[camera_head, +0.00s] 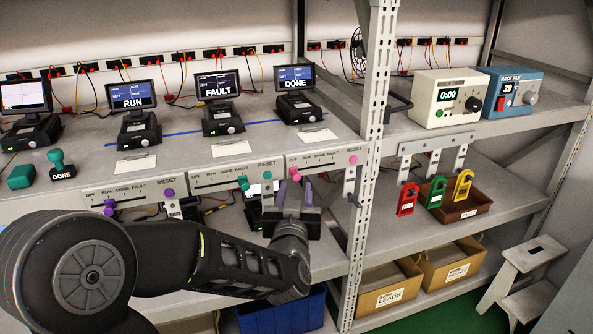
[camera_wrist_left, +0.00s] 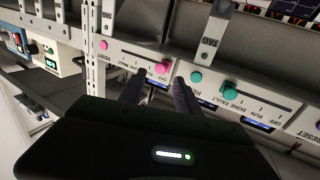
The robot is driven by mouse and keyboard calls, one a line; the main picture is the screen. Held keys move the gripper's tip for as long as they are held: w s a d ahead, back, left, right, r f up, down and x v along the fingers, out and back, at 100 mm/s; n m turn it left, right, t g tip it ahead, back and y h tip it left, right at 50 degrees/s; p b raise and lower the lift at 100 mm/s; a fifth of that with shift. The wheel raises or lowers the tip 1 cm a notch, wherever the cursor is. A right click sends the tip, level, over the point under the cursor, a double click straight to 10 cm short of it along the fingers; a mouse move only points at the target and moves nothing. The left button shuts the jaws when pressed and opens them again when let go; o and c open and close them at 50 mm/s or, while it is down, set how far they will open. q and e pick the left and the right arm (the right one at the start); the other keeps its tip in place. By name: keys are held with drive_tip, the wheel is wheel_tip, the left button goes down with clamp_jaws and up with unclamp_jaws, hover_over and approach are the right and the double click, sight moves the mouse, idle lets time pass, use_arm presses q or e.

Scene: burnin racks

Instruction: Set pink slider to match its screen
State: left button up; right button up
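The pink slider knob (camera_head: 295,173) sits near the left, OFF end of its track on the right-hand panel (camera_head: 325,163). The screen (camera_head: 294,77) above that panel reads DONE. In the left wrist view, turned around, the pink knob (camera_wrist_left: 163,67) is beside the OFF label. My left gripper (camera_head: 295,190) is just in front of and below the knob. Its two fingers (camera_wrist_left: 158,80) are spread, with the knob in line with the gap between their tips; I cannot tell whether they touch it. My right gripper is not in view.
A pink reset button (camera_head: 353,160) is on the same panel's right end. The teal slider knob (camera_head: 244,183) and teal button (camera_head: 267,175) are close on the left. A rack post (camera_head: 372,110) stands at the right. Hanging tags (camera_head: 407,199) are farther right.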

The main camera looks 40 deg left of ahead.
sight(297, 177)
use_arm(q)
drive_tip(key=shift+x, duration=2.3)
drive_tip(key=shift+c, duration=0.3)
clamp_jaws()
